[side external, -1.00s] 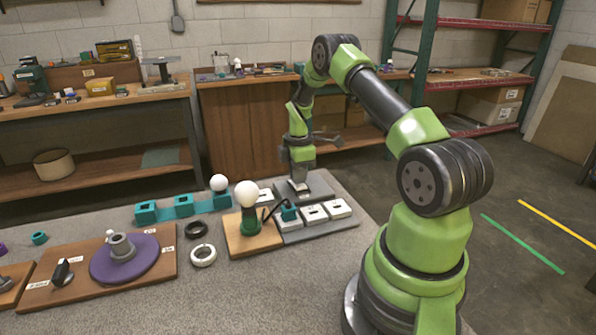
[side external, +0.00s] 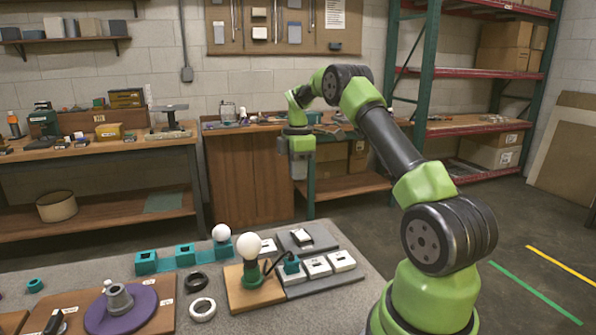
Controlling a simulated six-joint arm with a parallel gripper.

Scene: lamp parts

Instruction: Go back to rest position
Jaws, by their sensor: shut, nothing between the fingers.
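My gripper (side external: 299,176) is raised high above the back of the grey table, pointing down, shut and empty. It is clear of everything below it. The lamp has a white bulb (side external: 248,247) upright on a green base (side external: 253,275), which stands on a wooden board (side external: 247,297). A dark cord runs from it to a teal block (side external: 291,264) on the grey tray (side external: 330,281). A small white-and-dark part (side external: 301,238) sits on the grey plate behind the tray.
A teal holder (side external: 186,255) carries a second white bulb (side external: 221,233). A black ring (side external: 196,281) and a white ring (side external: 203,309) lie on the table. A purple disc (side external: 120,310) is at front left. Wooden benches and a green-red shelf stand behind.

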